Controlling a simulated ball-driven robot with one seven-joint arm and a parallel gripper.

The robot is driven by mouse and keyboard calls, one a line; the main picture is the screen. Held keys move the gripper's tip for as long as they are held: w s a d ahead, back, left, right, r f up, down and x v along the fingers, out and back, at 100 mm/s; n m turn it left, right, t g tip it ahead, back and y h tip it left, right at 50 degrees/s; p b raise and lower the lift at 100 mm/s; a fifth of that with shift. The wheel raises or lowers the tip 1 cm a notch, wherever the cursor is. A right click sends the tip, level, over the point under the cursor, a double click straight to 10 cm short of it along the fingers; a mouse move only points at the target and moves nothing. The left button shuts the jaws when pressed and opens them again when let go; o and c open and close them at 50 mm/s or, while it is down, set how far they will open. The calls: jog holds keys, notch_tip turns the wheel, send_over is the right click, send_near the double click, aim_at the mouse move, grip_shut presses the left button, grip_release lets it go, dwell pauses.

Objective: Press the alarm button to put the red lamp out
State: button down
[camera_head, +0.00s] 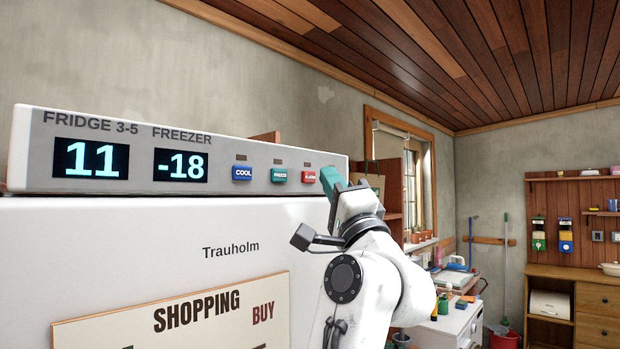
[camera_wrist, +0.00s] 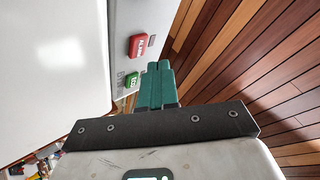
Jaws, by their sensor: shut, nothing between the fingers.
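The red alarm button (camera_head: 309,177) is the rightmost of three on the grey control panel (camera_head: 225,182) of the white fridge. It also shows in the wrist view (camera_wrist: 138,46). My gripper (camera_head: 329,176) has teal fingers, shut and empty, just right of the button in the head view. In the wrist view the fingertips (camera_wrist: 158,66) appear close to the button with a gap in the picture; I cannot tell their depth from the panel. The small lamp window (camera_head: 307,164) above the button looks dark brownish, with no clear red glow.
A green button (camera_head: 279,176) and a blue COOL button (camera_head: 242,174) sit left of the alarm button. Displays read 11 (camera_head: 91,159) and -18 (camera_head: 181,165). A shopping board (camera_head: 190,310) hangs on the fridge door (camera_head: 130,240). A cluttered white counter stands behind on the right.

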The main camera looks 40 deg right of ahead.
jog(key=s, duration=0.4)
jog(key=shift+s+d, duration=0.1)
jog(key=shift+s, duration=0.05)
dwell(0.9)
